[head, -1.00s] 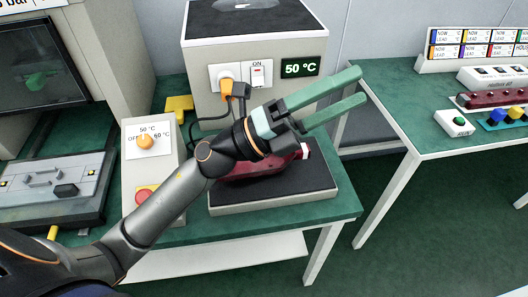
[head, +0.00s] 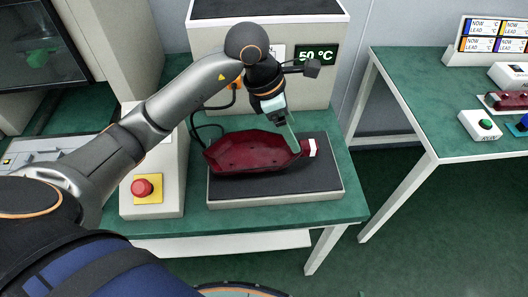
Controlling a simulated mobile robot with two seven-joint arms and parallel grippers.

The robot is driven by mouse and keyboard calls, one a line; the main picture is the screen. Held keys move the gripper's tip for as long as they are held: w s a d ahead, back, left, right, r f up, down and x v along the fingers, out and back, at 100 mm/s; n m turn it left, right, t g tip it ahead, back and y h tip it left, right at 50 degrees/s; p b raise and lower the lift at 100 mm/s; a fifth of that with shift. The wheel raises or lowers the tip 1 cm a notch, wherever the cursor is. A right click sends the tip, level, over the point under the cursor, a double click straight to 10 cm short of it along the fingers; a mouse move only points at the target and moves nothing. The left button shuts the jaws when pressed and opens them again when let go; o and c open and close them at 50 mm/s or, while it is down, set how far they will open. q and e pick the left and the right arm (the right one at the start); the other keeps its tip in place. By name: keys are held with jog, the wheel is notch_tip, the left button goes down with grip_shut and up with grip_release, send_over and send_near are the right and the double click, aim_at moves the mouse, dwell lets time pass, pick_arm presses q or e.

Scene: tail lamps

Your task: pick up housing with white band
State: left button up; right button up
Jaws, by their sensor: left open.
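The housing with white band (head: 250,153) is a dark red, elongated shell lying on a dark flat plate. Its white band (head: 312,147) shows at its right end. My left gripper (head: 292,140) points down over the right part of the housing, close to the white band. Its green fingers are open; one finger shows in front of the housing and the other is mostly hidden. I cannot tell whether the fingers touch the housing. My right gripper is not in view.
The dark plate (head: 325,180) tops a pale base on the green table (head: 195,228). Behind stands a box with a 50 °C display (head: 317,55). A red emergency button (head: 143,187) is at left. A second green table (head: 420,85) stands at right across a gap.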

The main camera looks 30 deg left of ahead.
aim_at(302, 151)
pick_arm(q)
jog(key=x, duration=0.4)
jog(key=shift+d+f, duration=0.15)
jog(key=shift+f, duration=0.05)
jog(key=x, duration=0.5)
jog(key=shift+w+p, duration=0.3)
jog(key=shift+w, duration=0.1)
grip_shut()
dwell(0.8)
